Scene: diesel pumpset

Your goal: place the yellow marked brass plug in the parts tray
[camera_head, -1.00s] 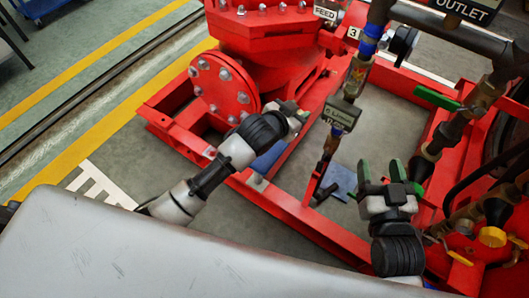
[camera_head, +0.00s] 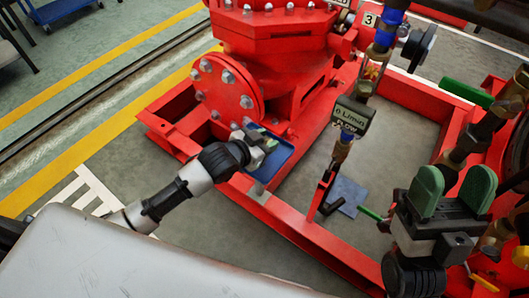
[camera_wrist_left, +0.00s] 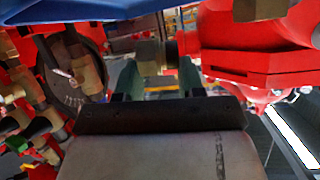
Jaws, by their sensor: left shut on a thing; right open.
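My left gripper (camera_head: 262,141) is at the blue parts tray (camera_head: 284,160), over its left part in the head view. It is shut on a small brass-coloured piece, which shows between the green fingers in the left wrist view (camera_wrist_left: 151,52). I cannot make out a yellow mark on it. A blue edge, likely the tray, crosses the top of the left wrist view (camera_wrist_left: 90,9). I cannot tell whether the piece touches the tray. My right gripper (camera_head: 453,192) is open and empty, its green fingers apart, at the right of the head view.
A blue cloth-like sheet (camera_head: 346,194) lies on the floor inside the frame.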

